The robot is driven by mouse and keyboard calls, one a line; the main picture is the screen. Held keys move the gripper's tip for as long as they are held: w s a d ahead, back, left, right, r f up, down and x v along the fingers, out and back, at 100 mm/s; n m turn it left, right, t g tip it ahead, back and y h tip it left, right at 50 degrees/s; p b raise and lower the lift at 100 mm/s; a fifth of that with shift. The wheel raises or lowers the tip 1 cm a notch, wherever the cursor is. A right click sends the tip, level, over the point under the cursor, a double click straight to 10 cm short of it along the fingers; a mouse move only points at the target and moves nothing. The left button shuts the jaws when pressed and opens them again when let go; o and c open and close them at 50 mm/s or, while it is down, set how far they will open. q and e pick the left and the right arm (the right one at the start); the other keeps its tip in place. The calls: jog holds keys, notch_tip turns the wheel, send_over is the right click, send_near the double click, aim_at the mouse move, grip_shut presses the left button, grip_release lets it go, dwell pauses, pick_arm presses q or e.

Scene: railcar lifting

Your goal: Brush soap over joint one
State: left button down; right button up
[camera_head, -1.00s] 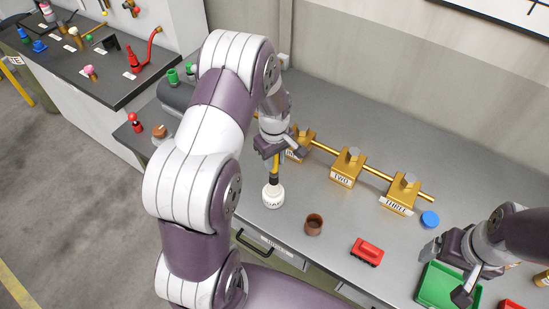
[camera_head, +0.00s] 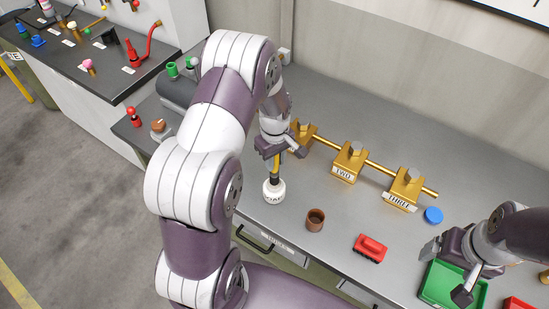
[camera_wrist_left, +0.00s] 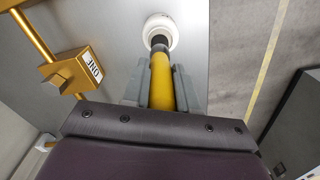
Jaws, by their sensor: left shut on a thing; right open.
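My left gripper (camera_head: 277,152) is shut on a yellow-handled brush (camera_head: 275,164), held upright. In the left wrist view the yellow handle (camera_wrist_left: 161,82) lies between the fingers, and its dark end reaches into the mouth of the white soap pot (camera_wrist_left: 160,32). The soap pot (camera_head: 273,190) stands on the bench near the front edge. Joint one is a brass block (camera_head: 302,132), partly hidden behind my left gripper; its ONE label (camera_wrist_left: 94,68) shows in the left wrist view. My right gripper (camera_head: 447,272) is open over the green tray (camera_head: 440,291), apart from the joints.
Brass blocks labelled TWO (camera_head: 349,163) and THREE (camera_head: 404,189) sit along the same brass pipe. A brown cup (camera_head: 315,220), a red object (camera_head: 370,248) and a blue disc (camera_head: 433,215) lie on the bench. The bench behind the pipe is clear.

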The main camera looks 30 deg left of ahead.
pick_arm(q)
jog(key=shift+s+f, duration=0.1)
jog(key=shift+f, duration=0.1)
jog(key=shift+f+b, duration=0.3)
dwell(1.1)
notch_tip(320, 180, up, 7)
jog(key=p, duration=0.6)
dwell(0.6)
